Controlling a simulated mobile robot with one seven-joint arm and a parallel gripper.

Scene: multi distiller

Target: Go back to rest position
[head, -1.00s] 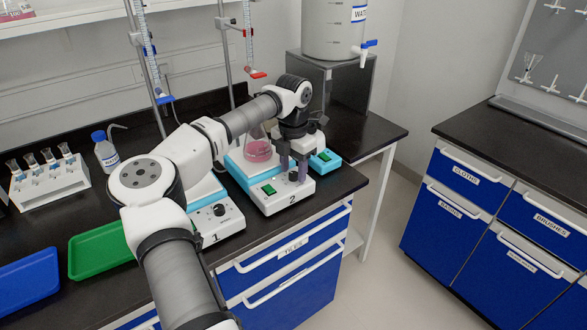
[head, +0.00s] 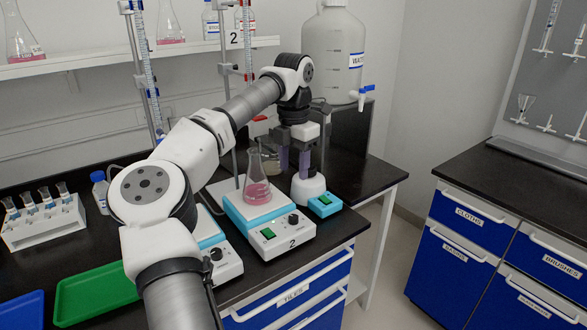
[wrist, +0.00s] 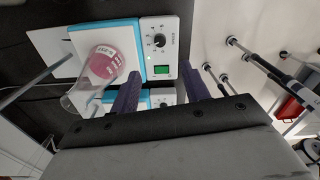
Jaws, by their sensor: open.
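My gripper (head: 294,163) hangs above the back of the bench with its two purple-grey fingers apart and nothing visible between them. In the wrist view the fingers (wrist: 160,92) point towards the stirrer front. A conical flask with pink liquid (head: 257,186) stands upright on the blue-topped stirrer marked 2 (head: 270,233), left of the gripper and apart from it. The flask also shows in the wrist view (wrist: 103,62). My arm crosses the head view and covers part of the stirrer to its left.
A small blue device with a green switch (head: 325,204) sits right of stirrer 2. A large water container (head: 333,55) stands behind my gripper. Burette stands rise behind the arm. A green tray (head: 95,293) and a tube rack (head: 45,222) are at left. The aisle floor is free.

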